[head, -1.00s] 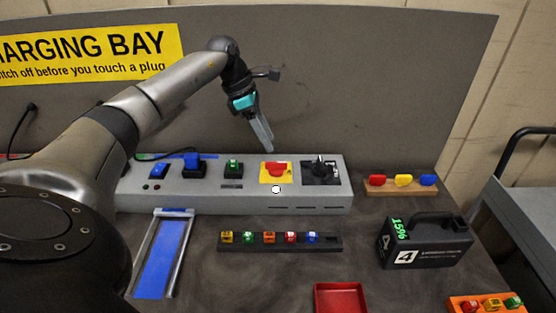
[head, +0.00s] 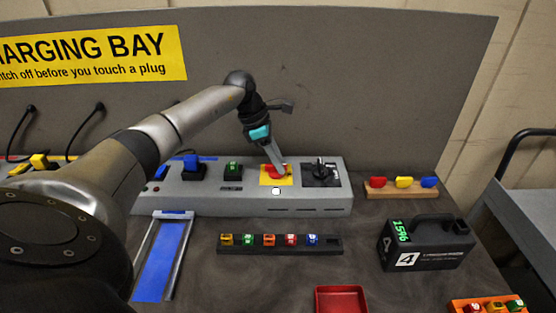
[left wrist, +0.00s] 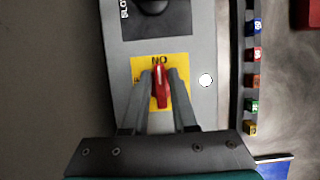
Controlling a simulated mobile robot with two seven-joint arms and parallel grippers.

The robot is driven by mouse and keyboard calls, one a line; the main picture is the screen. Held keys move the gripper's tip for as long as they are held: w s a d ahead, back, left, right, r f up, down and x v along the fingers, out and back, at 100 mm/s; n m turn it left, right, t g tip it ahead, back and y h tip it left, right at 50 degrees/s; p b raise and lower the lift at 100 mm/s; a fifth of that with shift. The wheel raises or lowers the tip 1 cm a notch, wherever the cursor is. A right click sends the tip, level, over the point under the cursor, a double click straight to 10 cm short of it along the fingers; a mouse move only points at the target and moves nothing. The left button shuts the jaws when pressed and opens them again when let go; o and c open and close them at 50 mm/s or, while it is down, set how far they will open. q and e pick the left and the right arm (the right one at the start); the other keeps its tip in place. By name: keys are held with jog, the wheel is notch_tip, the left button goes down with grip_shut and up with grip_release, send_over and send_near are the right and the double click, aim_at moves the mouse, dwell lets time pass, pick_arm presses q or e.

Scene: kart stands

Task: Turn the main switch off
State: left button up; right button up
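The main switch is a red rotary handle on a yellow plate (head: 288,182), on top of the grey control box (head: 310,205). In the left wrist view the red handle (left wrist: 161,88) lies in line with the picture's height, one end towards letters that read ON upside down. My left gripper (head: 279,172) is down at the switch. In the left wrist view its two fingers (left wrist: 160,82) stand on either side of the handle, apart, with narrow gaps; contact is hard to judge. A white round lamp (head: 276,191) sits by the plate. My right gripper is not in view.
A black rotary knob (head: 320,170) is right of the switch; green (head: 232,168) and blue (head: 194,166) plugs are left. In front are a row of coloured blocks (head: 268,240), a black battery case (head: 428,243) and a red tray (head: 341,300). A backboard rises behind.

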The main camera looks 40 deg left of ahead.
pick_arm(q)
grip_shut()
dwell(0.4)
jog(key=n+y+p, duration=0.1)
jog(key=n+p, duration=0.1)
jog(key=n+t+p, duration=0.1)
jog(key=n+p, duration=0.1)
jog(key=n, duration=0.1)
jog(key=shift+r+y, duration=0.2)
jog(key=shift+y, duration=0.2)
jog(key=n+y+p, duration=0.1)
jog(key=n, duration=0.1)
jog(key=n+p, duration=0.2)
jog(key=shift+w+a+n+t+y, duration=0.1)
jog(key=shift+a+n+t+y, duration=0.05)
jog(key=shift+n+t+y, duration=0.2)
jog(key=n+y+p, duration=0.1)
jog(key=n, duration=0.2)
jog(key=shift+f+n+y, duration=0.1)
jog(key=shift+n+y, duration=0.15)
jog(key=shift+n, duration=0.1)
jog(key=shift+a+n+g+y, duration=0.1)
jog(key=shift+n+g+y, duration=0.25)
jog(key=shift+n, duration=0.8)
jog(key=shift+a+n+g+y, duration=0.1)
jog(key=shift+n+g+y, duration=0.2)
jog(key=shift+n, duration=0.85)
jog(key=shift+o, duration=1.9)
grip_release()
jog(key=shift+f, duration=0.1)
